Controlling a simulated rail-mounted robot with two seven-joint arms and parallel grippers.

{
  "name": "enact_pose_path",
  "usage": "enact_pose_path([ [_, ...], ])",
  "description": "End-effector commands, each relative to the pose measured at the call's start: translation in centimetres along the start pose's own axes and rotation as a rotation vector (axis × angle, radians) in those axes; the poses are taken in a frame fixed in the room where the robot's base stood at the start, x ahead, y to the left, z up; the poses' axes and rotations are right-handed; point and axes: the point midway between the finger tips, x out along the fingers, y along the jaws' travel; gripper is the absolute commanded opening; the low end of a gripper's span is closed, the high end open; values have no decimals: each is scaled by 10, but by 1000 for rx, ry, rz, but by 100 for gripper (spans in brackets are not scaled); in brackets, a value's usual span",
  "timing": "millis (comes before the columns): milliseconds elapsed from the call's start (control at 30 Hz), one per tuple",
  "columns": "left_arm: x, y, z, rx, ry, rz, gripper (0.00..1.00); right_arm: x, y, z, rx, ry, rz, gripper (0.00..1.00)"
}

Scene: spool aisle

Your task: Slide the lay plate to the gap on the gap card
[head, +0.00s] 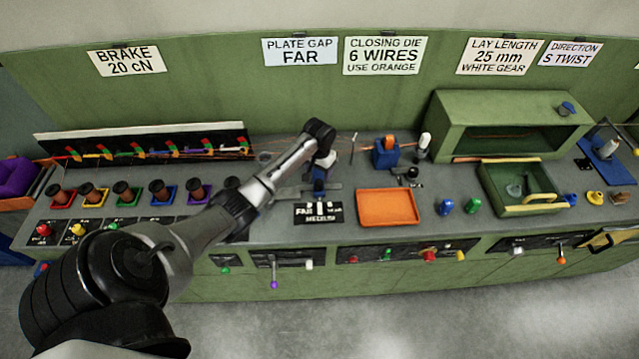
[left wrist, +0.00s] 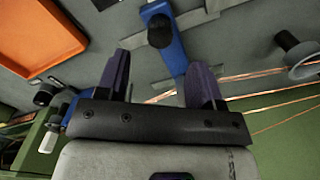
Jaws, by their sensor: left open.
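The gap card (head: 300,52) on the back panel reads "PLATE GAP FAR". Beneath my left wrist in the head view is a blue slide (head: 319,176) with a grey crossbar, apparently the lay plate; my arm partly hides it. In the left wrist view the blue slide (left wrist: 173,55) carries a black knob (left wrist: 160,31). My left gripper (head: 323,160) points down over it. In the left wrist view the left gripper (left wrist: 160,72) is open, its dark fingers either side of the slide's line; contact cannot be told. My right gripper is not in view.
A black scale plate (head: 318,213) with "FAR" and "MEDIUM" lies in front of the slide. An orange tray (head: 388,208) is to its right, and a blue block with an orange top (head: 385,155) stands behind. Copper wires (left wrist: 275,103) run close by. Several spools stand left.

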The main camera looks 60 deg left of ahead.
Motion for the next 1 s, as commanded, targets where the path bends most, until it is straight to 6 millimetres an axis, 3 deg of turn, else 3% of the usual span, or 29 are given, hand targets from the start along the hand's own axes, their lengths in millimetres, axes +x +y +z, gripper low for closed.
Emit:
enact_pose_path([
  [200,39,0,0,0,-1,0,61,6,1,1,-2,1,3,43],
  [400,60,0,0,0,0,0,61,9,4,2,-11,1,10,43],
  [933,71,0,0,1,2,-1,61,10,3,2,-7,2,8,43],
  [1000,71,0,0,1,2,-1,54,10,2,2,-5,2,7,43],
])
